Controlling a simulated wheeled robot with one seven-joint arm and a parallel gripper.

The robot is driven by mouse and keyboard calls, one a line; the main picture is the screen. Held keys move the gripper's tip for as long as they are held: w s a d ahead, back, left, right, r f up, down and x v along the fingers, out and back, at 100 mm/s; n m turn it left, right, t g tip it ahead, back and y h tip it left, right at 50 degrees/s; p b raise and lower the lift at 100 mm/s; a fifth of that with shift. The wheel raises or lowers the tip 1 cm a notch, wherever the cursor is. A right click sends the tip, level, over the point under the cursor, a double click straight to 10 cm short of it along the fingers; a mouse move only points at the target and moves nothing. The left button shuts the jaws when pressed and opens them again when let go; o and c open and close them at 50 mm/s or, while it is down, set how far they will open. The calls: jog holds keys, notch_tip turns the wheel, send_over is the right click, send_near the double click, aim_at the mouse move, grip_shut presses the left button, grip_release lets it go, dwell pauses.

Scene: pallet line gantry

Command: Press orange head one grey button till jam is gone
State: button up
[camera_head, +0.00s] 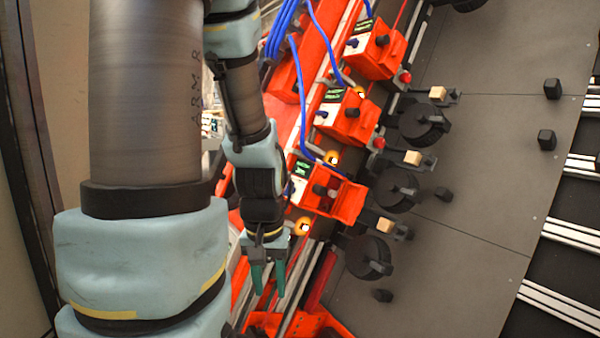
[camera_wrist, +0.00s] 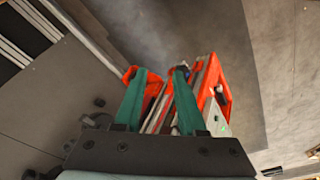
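Three orange heads stand in a slanting row along the orange rail: an upper one (camera_head: 374,50), a middle one (camera_head: 348,118) and a lower one (camera_head: 336,195). Each has a white side panel with a small dark, green-lit screen and a dark knob. I cannot read which is head one, and no grey button or jam shows clearly. My gripper (camera_head: 268,290) has its green fingers apart, with nothing held, below and left of the lower head. In the wrist view my gripper (camera_wrist: 160,72) is open, with orange and white parts (camera_wrist: 213,95) beyond it.
Black round spools (camera_head: 396,189) and tan blocks (camera_head: 385,226) line the grey plate (camera_head: 480,160) right of the heads. Blue hoses (camera_head: 300,95) hang over the rail. Another orange part (camera_head: 300,325) lies below my gripper.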

grip_shut()
dwell(1.4)
